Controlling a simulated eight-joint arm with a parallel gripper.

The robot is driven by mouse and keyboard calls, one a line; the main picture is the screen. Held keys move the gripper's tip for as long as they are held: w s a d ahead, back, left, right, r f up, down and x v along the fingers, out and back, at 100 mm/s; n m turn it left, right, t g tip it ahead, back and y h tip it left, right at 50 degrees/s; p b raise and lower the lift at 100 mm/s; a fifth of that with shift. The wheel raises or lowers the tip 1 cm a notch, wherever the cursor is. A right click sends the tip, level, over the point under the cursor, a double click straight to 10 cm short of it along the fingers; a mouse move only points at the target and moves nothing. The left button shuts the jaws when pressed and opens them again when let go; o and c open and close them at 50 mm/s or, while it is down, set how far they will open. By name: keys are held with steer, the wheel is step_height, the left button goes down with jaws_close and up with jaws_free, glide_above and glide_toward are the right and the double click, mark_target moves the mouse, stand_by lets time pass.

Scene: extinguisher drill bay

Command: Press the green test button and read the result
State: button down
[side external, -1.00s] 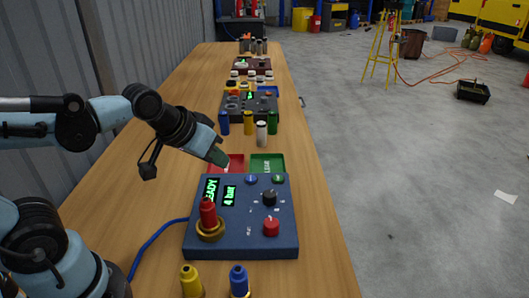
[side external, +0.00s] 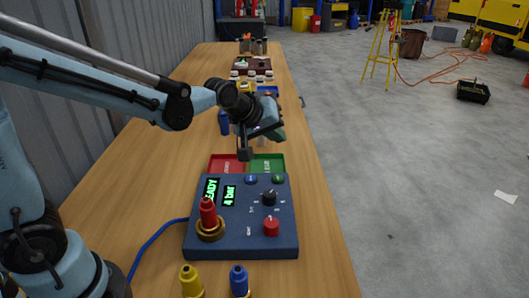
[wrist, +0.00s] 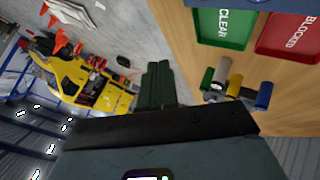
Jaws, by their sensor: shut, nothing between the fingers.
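The blue test box (side external: 190,240) lies on the bench with its screens lit, reading "READY" (side external: 211,190) and "4 bar" (side external: 230,195). The green button (side external: 278,179) is on its far right corner, beside a blue button (side external: 251,180). A red cylinder (side external: 207,212) stands upright in the box's brass ring. My gripper (side external: 279,134) is shut and empty, in the air beyond the box and above the trays' far side.
A red tray (side external: 226,162), marked BLOCKED in the wrist view (wrist: 290,35), and a green CLEAR tray (side external: 268,163) lie behind the box. Several coloured cylinders, including a blue one (wrist: 264,96), stand beyond. Yellow (side external: 190,281) and blue (side external: 239,281) cylinders stand in front.

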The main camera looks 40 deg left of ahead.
mark_target(275, 179)
steer(key=shift+f, duration=0.15)
steer(key=shift+f, duration=4.3)
steer(key=shift+f, duration=0.1)
steer(key=shift+f, duration=0.3)
steer(key=shift+f, duration=0.4)
steer(key=shift+r, duration=0.85)
steer(key=shift+r, duration=2.5)
